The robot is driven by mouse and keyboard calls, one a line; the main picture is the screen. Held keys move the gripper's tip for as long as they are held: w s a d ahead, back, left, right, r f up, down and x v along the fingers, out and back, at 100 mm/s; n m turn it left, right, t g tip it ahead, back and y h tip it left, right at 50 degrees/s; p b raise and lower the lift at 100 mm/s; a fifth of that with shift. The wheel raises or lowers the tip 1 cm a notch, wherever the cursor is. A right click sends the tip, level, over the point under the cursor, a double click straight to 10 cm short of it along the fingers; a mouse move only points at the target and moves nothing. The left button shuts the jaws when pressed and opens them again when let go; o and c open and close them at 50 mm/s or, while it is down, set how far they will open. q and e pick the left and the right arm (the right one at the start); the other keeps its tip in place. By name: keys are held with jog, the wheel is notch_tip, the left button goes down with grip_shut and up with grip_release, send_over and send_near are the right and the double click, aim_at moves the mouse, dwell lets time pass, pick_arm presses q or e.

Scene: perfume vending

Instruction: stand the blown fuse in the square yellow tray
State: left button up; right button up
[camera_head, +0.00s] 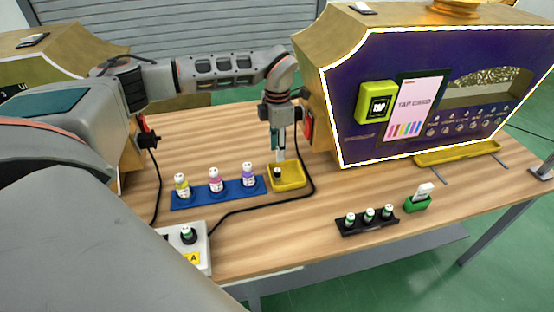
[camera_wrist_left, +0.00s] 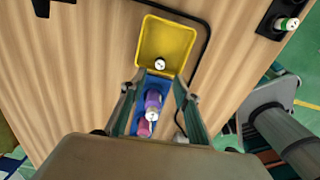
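The square yellow tray (camera_head: 298,181) lies on the wooden table, and it also shows in the left wrist view (camera_wrist_left: 183,32). A small dark fuse with a white top (camera_head: 277,174) stands upright inside it, near the left side; it also shows in the wrist view (camera_wrist_left: 160,64). My left gripper (camera_head: 281,158) points down just above the tray. In the wrist view its two fingers (camera_wrist_left: 155,85) are apart with nothing held between them. The fuse is beyond the fingertips, apart from them. My right gripper is not in view.
A blue rack (camera_head: 200,201) of coloured bottles stands left of the tray. A white box (camera_head: 200,252) holds another fuse. A black rack (camera_head: 368,229) holds three more, beside a green holder (camera_head: 416,206). The purple vending machine (camera_head: 350,140) stands behind; a black cable (camera_head: 313,180) curves around the tray.

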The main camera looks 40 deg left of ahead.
pick_arm(q)
jog(key=shift+r, duration=2)
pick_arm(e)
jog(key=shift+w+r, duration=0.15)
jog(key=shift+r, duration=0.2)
